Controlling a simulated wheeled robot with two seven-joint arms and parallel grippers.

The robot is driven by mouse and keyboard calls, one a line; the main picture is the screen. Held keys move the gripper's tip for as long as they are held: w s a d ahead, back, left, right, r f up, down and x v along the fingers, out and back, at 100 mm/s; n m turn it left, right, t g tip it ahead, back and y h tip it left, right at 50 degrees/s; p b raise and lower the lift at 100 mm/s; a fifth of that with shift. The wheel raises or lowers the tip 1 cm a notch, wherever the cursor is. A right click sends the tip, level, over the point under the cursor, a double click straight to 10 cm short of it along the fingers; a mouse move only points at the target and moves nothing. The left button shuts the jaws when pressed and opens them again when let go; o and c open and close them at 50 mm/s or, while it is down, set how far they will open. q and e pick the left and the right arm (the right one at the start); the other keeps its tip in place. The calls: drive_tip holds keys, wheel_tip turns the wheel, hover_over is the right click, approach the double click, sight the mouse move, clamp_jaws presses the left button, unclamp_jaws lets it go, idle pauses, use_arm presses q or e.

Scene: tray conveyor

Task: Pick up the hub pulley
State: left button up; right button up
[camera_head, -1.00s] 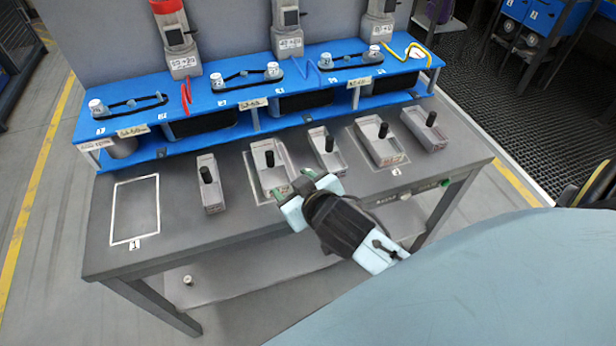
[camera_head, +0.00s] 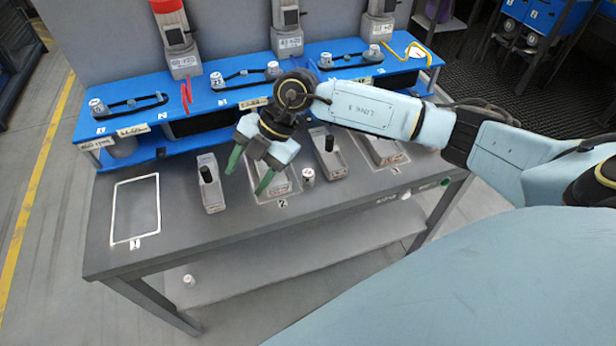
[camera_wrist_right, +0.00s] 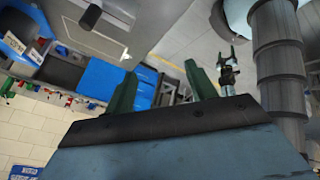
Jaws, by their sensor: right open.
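A small silver part (camera_head: 308,176), perhaps the hub pulley, stands on the grey table (camera_head: 215,245) near the mat marked 2. A similar small silver part (camera_head: 188,280) lies low, beneath the table's front. I cannot tell which is the hub pulley. My right gripper (camera_head: 250,172) is open and empty, green fingers pointing down over the tray at mat 2, left of the nearer part. Its fingers also show in the right wrist view (camera_wrist_right: 161,90). A small green-fingered gripper, apparently my left one (camera_wrist_right: 227,62), shows there; its jaws are too small to judge.
Grey trays with black posts stand left (camera_head: 212,195) and right (camera_head: 332,165) of my gripper. The blue conveyor rack (camera_head: 235,100) with belts and motors runs behind. My right arm hides the trays further right. The white-outlined area (camera_head: 135,210) at left is empty.

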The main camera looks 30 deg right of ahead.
drive_tip(key=w+d+m+h, duration=0.25)
drive_tip(key=d+h, duration=0.45)
drive_tip(key=d, duration=0.8)
hover_over(308, 172)
drive_tip(key=shift+m+g, duration=0.3)
drive_tip(key=shift+m, duration=0.15)
wheel_tip(308, 172, down, 6)
drive_tip(key=shift+s+a+f+b, duration=0.1)
drive_tip(key=shift+s+f+b, duration=0.1)
drive_tip(key=shift+b, duration=0.1)
drive_tip(key=shift+w+f+b, duration=0.15)
drive_tip(key=shift+f+b, duration=0.15)
drive_tip(key=shift+f, duration=2.9)
drive_tip(key=c, duration=1.2)
